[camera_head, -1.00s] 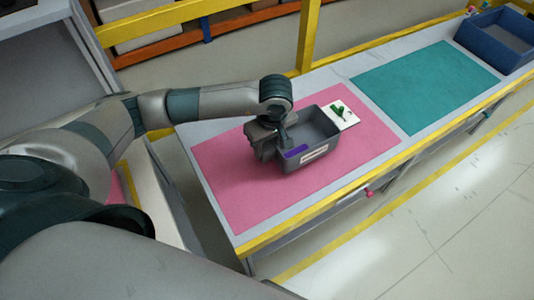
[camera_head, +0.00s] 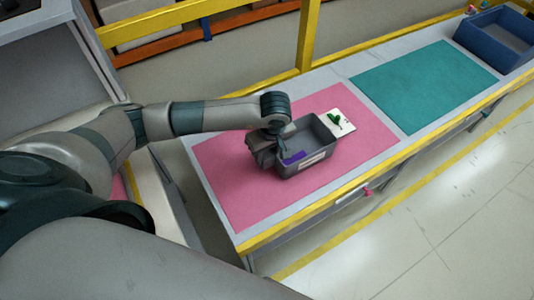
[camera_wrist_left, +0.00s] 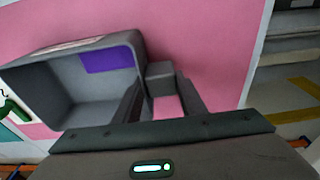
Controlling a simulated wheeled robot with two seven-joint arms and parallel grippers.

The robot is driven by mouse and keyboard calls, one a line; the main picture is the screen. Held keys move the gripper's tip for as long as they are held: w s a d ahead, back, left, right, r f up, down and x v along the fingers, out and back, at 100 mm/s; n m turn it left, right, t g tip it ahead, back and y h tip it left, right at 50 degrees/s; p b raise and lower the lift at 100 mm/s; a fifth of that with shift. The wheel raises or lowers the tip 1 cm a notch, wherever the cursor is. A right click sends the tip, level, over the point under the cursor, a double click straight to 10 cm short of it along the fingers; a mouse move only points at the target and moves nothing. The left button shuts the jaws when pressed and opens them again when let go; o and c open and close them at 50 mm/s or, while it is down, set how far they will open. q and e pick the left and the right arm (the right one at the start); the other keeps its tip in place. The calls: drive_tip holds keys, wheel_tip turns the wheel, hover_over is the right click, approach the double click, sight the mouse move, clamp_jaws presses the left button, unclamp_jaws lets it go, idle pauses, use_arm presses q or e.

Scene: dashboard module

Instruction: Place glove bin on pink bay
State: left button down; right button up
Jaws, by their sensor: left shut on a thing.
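The glove bin is a grey open box (camera_head: 318,141) with a white label on its front and a purple patch inside. A white card with a green glove picture (camera_head: 338,122) stands at its far right end. The bin is over the pink bay (camera_head: 235,200), and appears upright and on or very close to it. My left gripper (camera_head: 279,154) is shut on the bin's left wall. In the left wrist view the bin (camera_wrist_left: 70,85) lies left of the fingers (camera_wrist_left: 148,95), with pink surface (camera_wrist_left: 210,40) around it. My right gripper is not seen.
A teal bay (camera_head: 425,85) lies to the right, bare. A blue bin (camera_head: 495,40) stands at the far right end of the table. A yellow post and rail (camera_head: 309,35) run behind the table. The pink bay's front is clear.

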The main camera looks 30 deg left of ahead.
use_arm(q)
drive_tip(key=c, duration=1.1)
unclamp_jaws()
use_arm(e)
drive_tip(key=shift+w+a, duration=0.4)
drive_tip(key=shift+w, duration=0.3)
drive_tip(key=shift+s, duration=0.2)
